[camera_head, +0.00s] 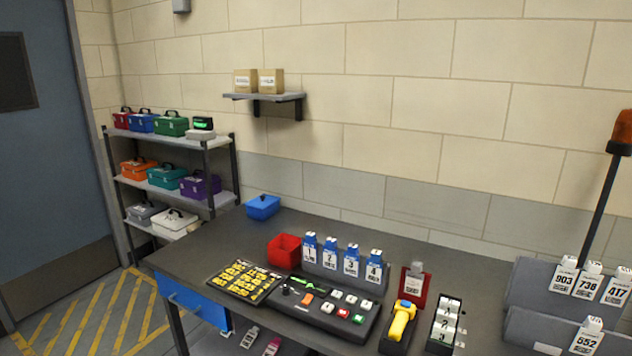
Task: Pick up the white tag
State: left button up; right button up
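Several white tags with black numbers stand in a grey stepped rack at the right. Tag 903 (564,277), tag 738 (588,281) and tag 417 (617,290) are in the upper row. Tag 552 (586,338) is in the lower row, near the bottom edge. A red holder (418,291) in the middle right of the table has a pale, tag-like piece in it, its print too small to read. Neither of my grippers is in view.
The dark table (205,244) also bears blue numbered tags (351,261) in a rack, a red bin (284,250), a button panel (325,308), a yellow handheld device (401,322) and a blue box (263,207). A beacon pole (597,215) rises at the right. The table's back middle is clear.

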aim_at(587, 340)
jog(key=z, duration=1.5)
